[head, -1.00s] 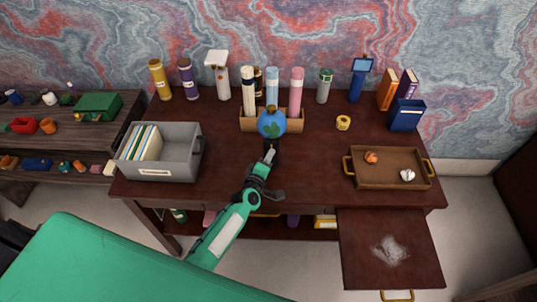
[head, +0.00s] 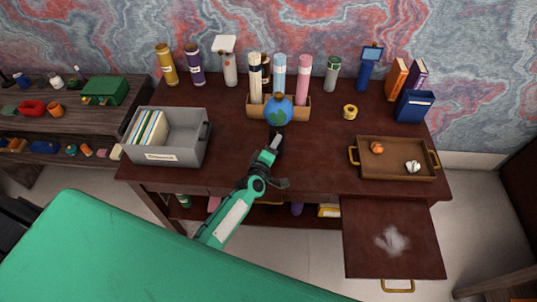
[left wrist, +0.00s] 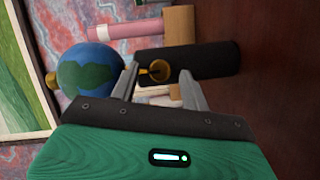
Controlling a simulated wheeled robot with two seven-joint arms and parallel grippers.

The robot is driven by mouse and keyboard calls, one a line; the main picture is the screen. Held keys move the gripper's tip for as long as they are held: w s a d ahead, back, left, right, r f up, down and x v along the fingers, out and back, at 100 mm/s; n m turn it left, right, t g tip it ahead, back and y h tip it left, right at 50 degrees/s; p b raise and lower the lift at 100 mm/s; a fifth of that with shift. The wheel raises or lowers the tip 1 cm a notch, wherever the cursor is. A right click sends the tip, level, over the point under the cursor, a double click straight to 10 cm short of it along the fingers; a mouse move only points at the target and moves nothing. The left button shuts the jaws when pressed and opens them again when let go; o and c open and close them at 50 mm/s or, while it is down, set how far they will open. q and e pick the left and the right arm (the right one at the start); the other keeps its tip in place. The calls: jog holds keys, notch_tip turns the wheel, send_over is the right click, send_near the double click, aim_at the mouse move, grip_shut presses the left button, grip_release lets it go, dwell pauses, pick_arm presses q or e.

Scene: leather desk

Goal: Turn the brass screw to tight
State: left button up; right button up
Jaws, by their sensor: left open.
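A blue and green globe (head: 278,110) stands at the middle of the desk, also in the left wrist view (left wrist: 90,70). Its dark cylindrical stand (left wrist: 205,60) lies sideways in that view. The brass screw (left wrist: 160,71) is a round brass piece at the near end of the stand, with a dark slot or hole. My left gripper (head: 275,142) is in front of the globe, hiding the screw in the head view. In the wrist view the left gripper (left wrist: 158,76) is open, one finger on either side of the screw; contact is not visible. My right gripper is out of view.
A box of rolled tubes (head: 300,104) stands behind the globe. A grey file bin (head: 178,158) is at left, a brown tray (head: 395,178) with small items at right. A yellow tape roll (head: 350,112) lies nearby. A drawer (head: 375,255) stands open at front right.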

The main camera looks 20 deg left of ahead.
pick_arm(q)
jog(key=s+r+b, duration=0.1)
jog(key=s+b, duration=0.1)
jog(key=s, duration=1.1)
jog(key=shift+s+a+r+b, duration=0.15)
jog(key=shift+s+a+b, duration=0.15)
jog(key=shift+a, duration=0.1)
jog(key=shift+w, duration=0.1)
